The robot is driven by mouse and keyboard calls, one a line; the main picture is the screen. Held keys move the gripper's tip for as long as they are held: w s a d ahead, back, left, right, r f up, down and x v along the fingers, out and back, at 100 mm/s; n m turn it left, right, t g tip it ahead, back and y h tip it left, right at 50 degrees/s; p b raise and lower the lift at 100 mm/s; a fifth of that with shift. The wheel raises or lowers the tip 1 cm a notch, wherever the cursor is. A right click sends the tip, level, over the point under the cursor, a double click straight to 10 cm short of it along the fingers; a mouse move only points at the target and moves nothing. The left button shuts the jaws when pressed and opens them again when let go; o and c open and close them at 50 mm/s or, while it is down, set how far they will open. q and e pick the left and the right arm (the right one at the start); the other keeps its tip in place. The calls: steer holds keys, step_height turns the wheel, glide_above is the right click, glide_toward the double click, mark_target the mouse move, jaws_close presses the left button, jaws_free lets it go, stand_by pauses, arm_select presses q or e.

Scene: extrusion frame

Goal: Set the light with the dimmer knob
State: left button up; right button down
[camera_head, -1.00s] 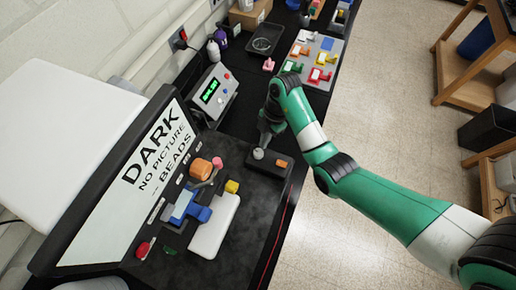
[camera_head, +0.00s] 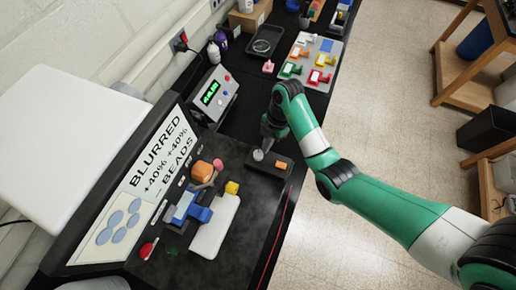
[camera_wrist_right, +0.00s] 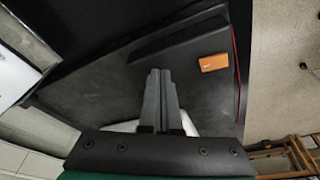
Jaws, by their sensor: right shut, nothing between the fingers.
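A small black box (camera_head: 268,163) lies on the black bench, with a round grey knob (camera_head: 258,155) on its left part and an orange patch (camera_head: 281,165) on its right. I cannot tell for sure that this is the dimmer knob. My right gripper (camera_head: 266,148) is shut and empty, its tips close above or at the grey knob; contact cannot be told. In the right wrist view the shut fingers (camera_wrist_right: 160,80) point at the dark box, the orange patch (camera_wrist_right: 213,62) is to their right, and no knob shows. A screen (camera_head: 138,190) reads "BLURRED +40% +40% BEADS" above grey-blue ovals. My left gripper is not in view.
Left of the box stand an orange knob (camera_head: 201,171), a pink ball, a yellow block (camera_head: 232,187), a blue part (camera_head: 190,209) and a red button (camera_head: 147,250). A box with a green display (camera_head: 212,92) and a tray of coloured parts (camera_head: 312,60) stand farther back.

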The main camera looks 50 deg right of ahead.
steer(key=shift+d, duration=0.35)
step_height(320, 180, up, 6)
steer(key=p, duration=0.6)
stand_by(0.8)
